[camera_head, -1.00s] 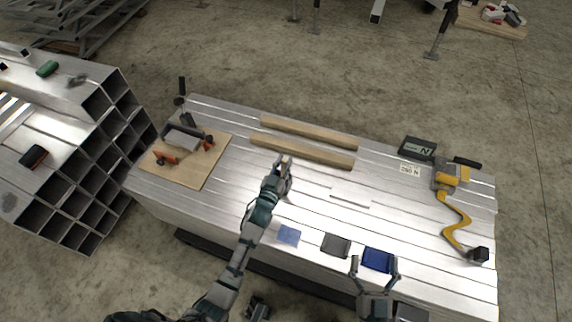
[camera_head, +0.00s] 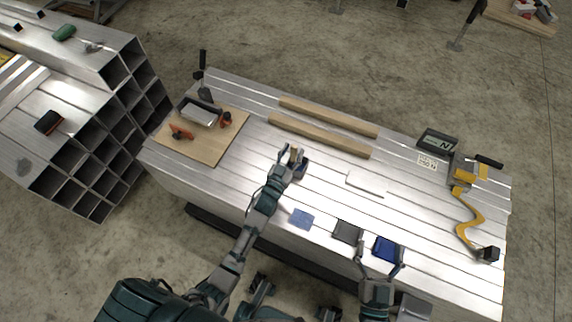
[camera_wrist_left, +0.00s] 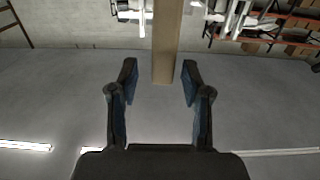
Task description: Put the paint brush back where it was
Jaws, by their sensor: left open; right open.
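I cannot pick out the paint brush with certainty. My left gripper (camera_head: 294,154) is open over the middle of the metal bench (camera_head: 330,200), with a small tan piece between or just behind its fingers. In the left wrist view, the open fingers (camera_wrist_left: 160,85) have a brown upright bar (camera_wrist_left: 167,40) between them. I cannot tell if this is a held-out handle or a distant post. My right gripper (camera_head: 381,255) is open at the bench's front edge, its fingers around a dark blue square (camera_head: 388,247); contact is unclear.
Light blue (camera_head: 301,219) and dark grey (camera_head: 347,232) squares lie along the front. Two wooden strips (camera_head: 320,135) lie behind. A wooden board (camera_head: 212,150) with tools is at left, a yellow tool (camera_head: 468,215) and a display box (camera_head: 438,140) at right. Stacked metal tubes (camera_head: 110,130) stand left.

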